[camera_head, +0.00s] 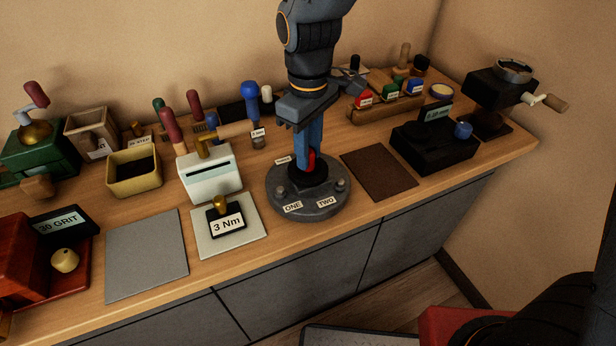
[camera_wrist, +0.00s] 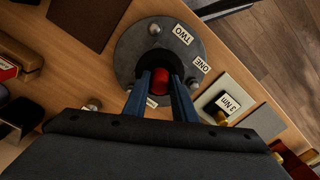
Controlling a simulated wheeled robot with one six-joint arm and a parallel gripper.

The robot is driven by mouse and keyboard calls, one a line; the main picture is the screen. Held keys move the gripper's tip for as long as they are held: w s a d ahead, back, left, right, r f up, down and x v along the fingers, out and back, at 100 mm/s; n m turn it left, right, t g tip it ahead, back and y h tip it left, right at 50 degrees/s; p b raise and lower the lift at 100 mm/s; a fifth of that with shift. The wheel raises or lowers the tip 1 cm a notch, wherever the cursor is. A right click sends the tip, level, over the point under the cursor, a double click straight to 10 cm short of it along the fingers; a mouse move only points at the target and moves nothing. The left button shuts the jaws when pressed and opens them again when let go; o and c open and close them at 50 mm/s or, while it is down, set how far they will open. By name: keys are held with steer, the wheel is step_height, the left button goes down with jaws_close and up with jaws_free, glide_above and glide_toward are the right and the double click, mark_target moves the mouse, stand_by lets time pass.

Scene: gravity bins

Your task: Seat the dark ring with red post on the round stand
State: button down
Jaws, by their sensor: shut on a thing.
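The round stand (camera_head: 325,211) is a dark grey disc on the bench, with labels ONE and TWO and small metal knobs near its rim. It also shows in the wrist view (camera_wrist: 126,52). The dark ring (camera_head: 305,177) with its red post (camera_head: 312,160) is at the middle of the stand, close to its top; I cannot tell whether it touches. In the wrist view the red post (camera_wrist: 161,82) stands between the blue fingers. My gripper (camera_head: 311,158) points down and is shut on the red post. The fingers hide part of the ring and the stand's centre.
A white slotted box (camera_head: 208,178) and a pale plate (camera_head: 249,238) with a 3 Nm block (camera_head: 227,222) stand left of the stand. A brown mat (camera_head: 379,172) and a black device (camera_head: 434,147) lie to the right. A grey mat (camera_head: 146,255) is clear.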

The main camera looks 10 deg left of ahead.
stand_by(0.3)
steer(key=c, duration=1.4)
jaws_free()
steer(key=shift+f, duration=0.1)
steer(key=shift+r+b, duration=0.95)
steer(key=shift+r, duration=2.95)
steer(key=s+d+f+m, duration=0.1)
steer(key=d+f+m, duration=0.2)
steer(key=d, duration=0.5)
steer(key=s+d+f+m+t, duration=0.1)
steer(key=s+d+f+m, duration=0.1)
steer(key=d+m, duration=0.3)
steer(key=s+d+f+m, duration=0.1)
steer(key=d+f+m, duration=0.3)
steer(key=d, duration=0.8)
steer(key=shift+s+d+f+b, duration=0.3)
steer(key=shift+f, duration=0.25)
